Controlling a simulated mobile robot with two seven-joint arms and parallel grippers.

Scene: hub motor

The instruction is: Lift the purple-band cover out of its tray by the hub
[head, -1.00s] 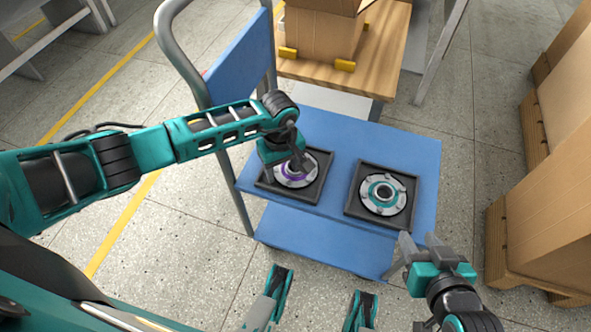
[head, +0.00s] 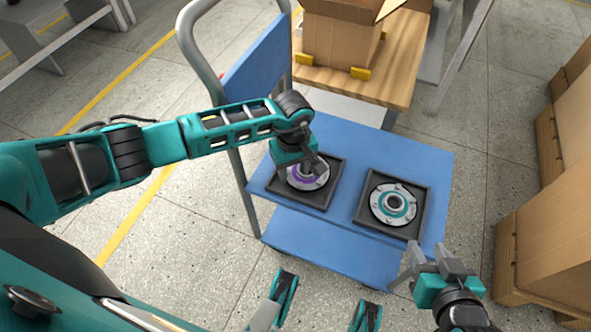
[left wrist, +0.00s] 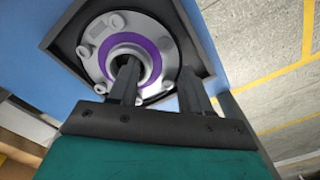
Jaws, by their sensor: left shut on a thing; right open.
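The purple-band cover (head: 295,181) is a silver-grey disc with a purple ring around its central hub and bolt bosses on its rim. It lies within its dark square tray (head: 324,204) on the cart; whether it is seated or slightly raised is unclear. My left gripper (head: 312,168) is over the cover and shut on it. In the left wrist view one finger reaches the hub opening beside the purple ring (left wrist: 102,58), and the other is near the cover's edge; the exact contact is hidden. My right gripper (head: 432,254) is open and empty, in front of the cart's right corner.
A second dark tray (head: 362,214) to the right holds a cover with a teal band (head: 376,207). Both trays sit on the blue cart top (head: 405,158), which has a grey handle at left. Behind is a wooden table (head: 400,85) with a cardboard box (head: 336,42). Boxes stand at right.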

